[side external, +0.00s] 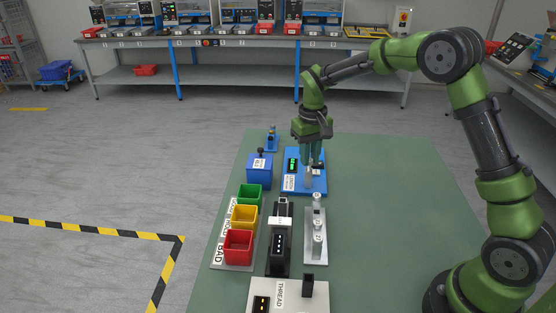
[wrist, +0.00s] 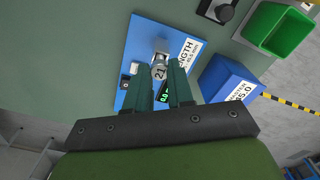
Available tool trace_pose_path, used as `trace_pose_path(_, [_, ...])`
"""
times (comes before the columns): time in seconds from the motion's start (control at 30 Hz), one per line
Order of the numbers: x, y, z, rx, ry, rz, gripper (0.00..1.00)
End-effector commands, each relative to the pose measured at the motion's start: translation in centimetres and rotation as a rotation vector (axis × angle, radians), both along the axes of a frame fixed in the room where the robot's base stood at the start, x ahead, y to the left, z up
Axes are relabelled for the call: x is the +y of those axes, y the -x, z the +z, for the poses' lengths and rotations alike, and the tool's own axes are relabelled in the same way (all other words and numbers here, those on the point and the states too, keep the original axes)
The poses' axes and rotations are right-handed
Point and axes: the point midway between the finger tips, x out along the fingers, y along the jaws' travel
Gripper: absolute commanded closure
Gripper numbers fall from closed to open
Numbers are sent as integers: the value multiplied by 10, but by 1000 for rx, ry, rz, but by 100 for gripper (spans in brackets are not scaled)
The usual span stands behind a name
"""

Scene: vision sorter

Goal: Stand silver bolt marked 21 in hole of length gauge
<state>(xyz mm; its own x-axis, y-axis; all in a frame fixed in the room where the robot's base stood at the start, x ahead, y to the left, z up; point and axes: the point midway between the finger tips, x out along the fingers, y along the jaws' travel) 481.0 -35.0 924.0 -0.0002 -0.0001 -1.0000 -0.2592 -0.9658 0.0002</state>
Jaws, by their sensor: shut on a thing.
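The length gauge is a blue plate (side external: 318,187) with a green-lit display (side external: 292,165) and a white LENGTH label. It also shows in the wrist view (wrist: 137,50). My gripper (side external: 313,163) points down over the gauge. In the wrist view my gripper (wrist: 172,80) has its green fingers shut on the silver bolt marked 21 (wrist: 158,72), with the number facing the camera. In the side view the bolt (side external: 308,177) is a small upright silver shape below the fingers. The gauge's hole is hidden, and I cannot tell whether the bolt's lower end is in it.
A grey rack (side external: 317,255) with silver bolts stands in front of the gauge. A blue master block (side external: 260,175) is to its left. Green (side external: 249,193), yellow (side external: 244,217) and red (side external: 238,246) bins, a black device (side external: 279,250) and the thread station (side external: 310,295) stand nearer. The mat's right side is clear.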

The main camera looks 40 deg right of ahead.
Motion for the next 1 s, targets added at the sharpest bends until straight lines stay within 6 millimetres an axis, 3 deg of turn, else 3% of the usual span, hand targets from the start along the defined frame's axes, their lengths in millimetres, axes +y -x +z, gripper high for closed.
trace_pose_path(0.57, [0, 0, -6, 0, 0, 0, 100])
trace_pose_path(0.6, [0, 0, -6, 0, 0, 0, 72])
trace_pose_path(0.73, [0, 0, -6, 0, 0, 0, 52])
trace_pose_path(0.77, [0, 0, -6, 0, 0, 0, 48])
trace_pose_path(0.97, [0, 0, -6, 0, 0, 0, 48])
trace_pose_path(1.0, [0, 0, -6, 0, 0, 0, 42])
